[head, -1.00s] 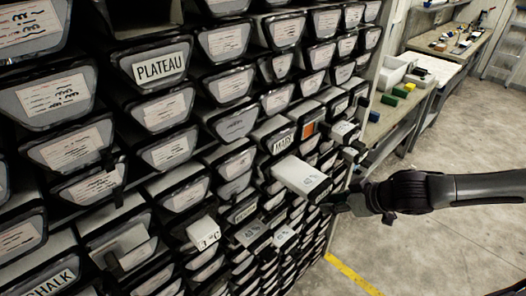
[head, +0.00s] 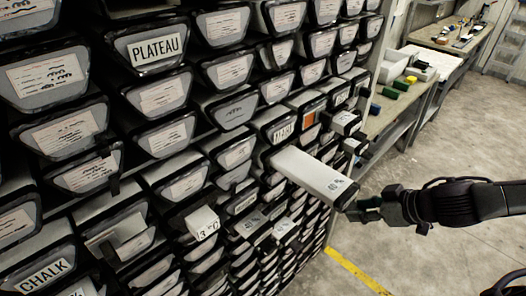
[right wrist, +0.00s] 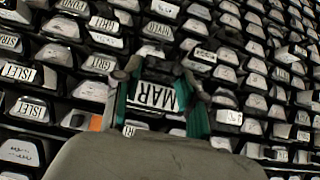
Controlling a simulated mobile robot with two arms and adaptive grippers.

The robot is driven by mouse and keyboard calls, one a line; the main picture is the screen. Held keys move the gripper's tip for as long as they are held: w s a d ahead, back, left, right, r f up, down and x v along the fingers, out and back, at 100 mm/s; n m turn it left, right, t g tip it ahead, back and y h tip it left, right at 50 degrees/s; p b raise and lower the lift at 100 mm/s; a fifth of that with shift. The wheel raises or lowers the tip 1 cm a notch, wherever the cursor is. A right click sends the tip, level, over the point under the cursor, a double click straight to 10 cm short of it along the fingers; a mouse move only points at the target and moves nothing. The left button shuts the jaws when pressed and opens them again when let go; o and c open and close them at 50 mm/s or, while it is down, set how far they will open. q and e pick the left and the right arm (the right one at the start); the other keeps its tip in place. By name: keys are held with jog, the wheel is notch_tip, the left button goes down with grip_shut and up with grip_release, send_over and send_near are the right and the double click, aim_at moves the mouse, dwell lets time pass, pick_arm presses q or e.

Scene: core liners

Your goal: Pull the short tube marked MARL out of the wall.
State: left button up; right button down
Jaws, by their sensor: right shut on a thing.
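A pale, boxy tube (head: 310,174) sticks well out of the tube wall in the head view, with small dark marks near its outer end. My right gripper (head: 360,203) is shut on that outer end. In the right wrist view, the green-padded fingers (right wrist: 160,98) stand on both sides of a black tube end with a white label (right wrist: 156,95) that reads "MAR"; the rest of the label is hidden. Another tube end with a label like "MARL" (head: 283,131) sits just above the pulled tube in the head view. My left gripper is not in view.
The wall holds many tube ends close together, including PLATEAU (head: 156,48) and CHALK (head: 45,278). Several shorter tubes stick out, such as one (head: 202,222) at lower middle. A bench (head: 388,116) with coloured blocks stands right of the wall. Open floor lies at the right.

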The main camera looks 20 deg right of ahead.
jog(key=shift+s+r, duration=0.1)
jog(key=shift+s, duration=0.2)
jog(key=c, duration=0.6)
grip_release()
jog(key=v, duration=1.1)
jog(key=shift+s+r, duration=0.3)
